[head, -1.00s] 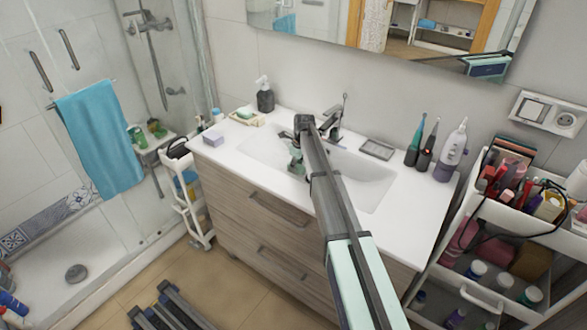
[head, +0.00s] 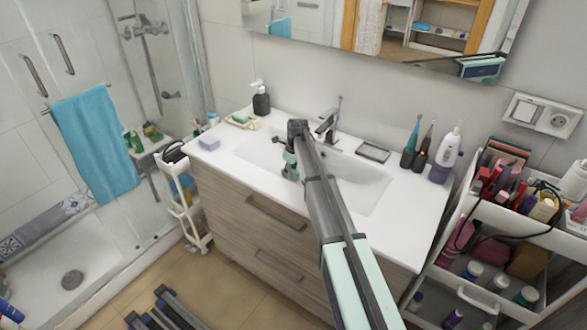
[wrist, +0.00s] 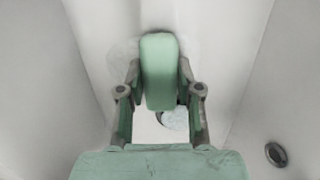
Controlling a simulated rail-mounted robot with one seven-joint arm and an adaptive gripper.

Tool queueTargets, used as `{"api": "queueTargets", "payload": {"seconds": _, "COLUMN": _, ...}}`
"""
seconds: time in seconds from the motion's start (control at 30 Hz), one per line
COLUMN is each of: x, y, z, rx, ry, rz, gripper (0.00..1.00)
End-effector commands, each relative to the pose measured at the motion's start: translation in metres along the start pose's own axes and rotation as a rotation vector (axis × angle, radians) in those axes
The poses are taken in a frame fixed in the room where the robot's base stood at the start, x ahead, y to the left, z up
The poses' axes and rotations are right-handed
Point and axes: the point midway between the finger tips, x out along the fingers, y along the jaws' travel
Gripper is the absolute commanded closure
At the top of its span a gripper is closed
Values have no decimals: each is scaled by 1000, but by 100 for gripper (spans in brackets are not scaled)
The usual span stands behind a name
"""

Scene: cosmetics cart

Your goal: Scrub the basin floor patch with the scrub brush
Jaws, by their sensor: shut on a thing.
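My gripper (head: 290,168) reaches down into the white basin (head: 371,190), left of the tap. In the wrist view my gripper (wrist: 159,88) is shut on a rounded green block, which I take to be the scrub brush (wrist: 159,65). One finger is on each side of it. The brush is over or against the pale basin floor; contact is not clear. A faint grey smudge, likely the floor patch (wrist: 122,54), shows left of the brush; its extent under the brush is hidden. In the head view my arm and gripper hide most of the brush.
The tap (head: 328,122) stands behind the basin. A dark soap dispenser (head: 261,102) and soap dish (head: 242,120) are at the back left. A grey tray (head: 373,152) and toothbrushes (head: 411,147) are on the right. A round drain (wrist: 276,155) shows in the wrist view.

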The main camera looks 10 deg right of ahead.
Motion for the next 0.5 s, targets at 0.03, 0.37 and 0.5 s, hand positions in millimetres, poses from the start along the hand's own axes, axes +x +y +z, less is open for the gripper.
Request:
{"api": "queueTargets", "payload": {"seconds": 0.03, "x": 0, "y": 4, "z": -1, "rx": -1, "ry": 0, "rz": 0, "gripper": 93}}
{"api": "queueTargets", "payload": {"seconds": 0.37, "x": 0, "y": 16, "z": -1, "rx": -1, "ry": 1, "rz": 1, "gripper": 93}}
{"api": "queueTargets", "payload": {"seconds": 0.5, "x": 1, "y": 28, "z": -1, "rx": -1, "ry": 1, "rz": 1, "gripper": 93}}
